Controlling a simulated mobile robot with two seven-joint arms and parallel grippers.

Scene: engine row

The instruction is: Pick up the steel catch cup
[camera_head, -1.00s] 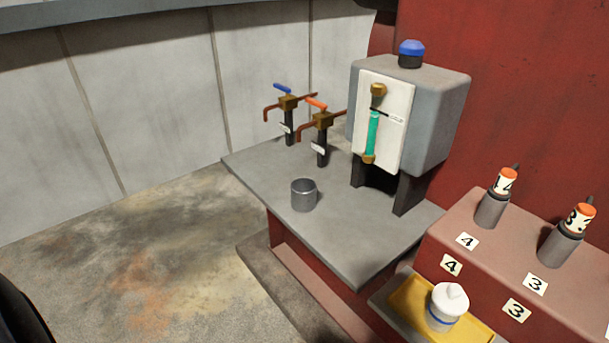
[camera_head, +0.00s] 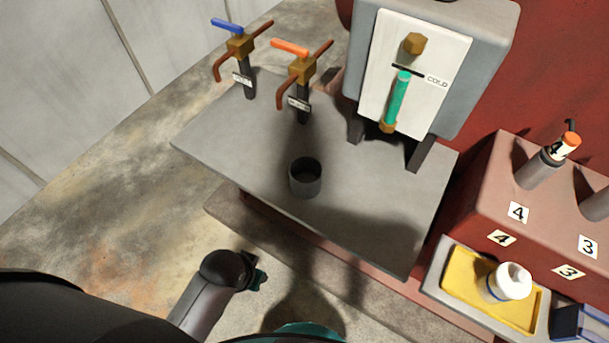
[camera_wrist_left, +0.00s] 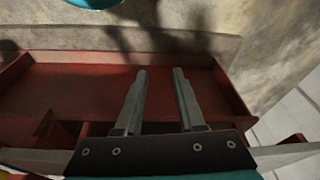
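The steel catch cup (camera_head: 305,178) stands upright on the grey bench top (camera_head: 230,150), near its front edge. It is a dark grey open cylinder and its inside looks empty. In the head view my left arm reaches in from the lower left, in front of the bench and apart from the cup; its fingers cannot be made out there. In the left wrist view my left gripper (camera_wrist_left: 161,72) is open, with two parallel grey fingers and nothing between them. The cup does not show in that view. My right gripper is in neither current view.
Two valve taps, blue-handled (camera_head: 238,45) and orange-handled (camera_head: 299,68), stand behind the cup. A grey gauge unit (camera_head: 480,60) stands at the back right. The bench around the cup is clear.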

